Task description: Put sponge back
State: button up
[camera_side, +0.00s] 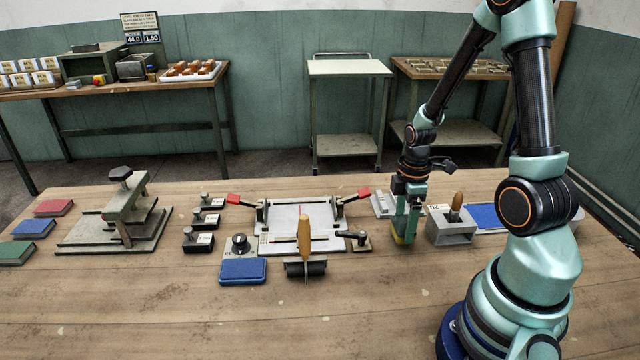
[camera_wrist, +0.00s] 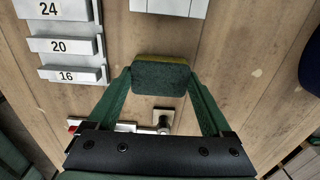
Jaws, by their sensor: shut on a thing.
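The sponge is dark green with a yellow layer; in the wrist view the sponge (camera_wrist: 160,78) sits between my two fingertips, and in the side view its yellow part (camera_side: 403,239) shows low under my fingers. My gripper (camera_side: 405,225) points down and is shut on the sponge, at the right of the bench. My gripper's fingers (camera_wrist: 160,84) press on the sponge's left and right ends in the wrist view. The sponge is low over the bench; I cannot tell whether it touches. No certain place for the sponge can be made out.
A grey box with a wooden-handled tool (camera_side: 453,228) stands just right of my gripper. Numbered bars (camera_wrist: 66,46) lie to the left in the wrist view. A small black-handled clamp (camera_side: 353,238) and a roller (camera_side: 305,266) are left. The front of the bench is clear.

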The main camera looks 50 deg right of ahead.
aim_at(404, 224)
jog(key=shift+f, duration=0.6)
jog(key=shift+f, duration=0.15)
jog(key=o, duration=1)
jog(key=shift+c, duration=0.2)
notch_tip(404, 224, up, 12)
jog(key=w+a+r+m+t, duration=0.1)
jog(key=a+r+m+t, duration=0.1)
jog(key=a+r+m, duration=0.2)
jog(key=w+a+r+m+t, duration=0.1)
jog(key=a+r+m+t, duration=0.2)
jog(key=a+r+m, duration=0.2)
jog(key=a+r, duration=0.3)
jog(key=a, duration=0.4)
jog(key=shift+w+a+t, duration=0.3)
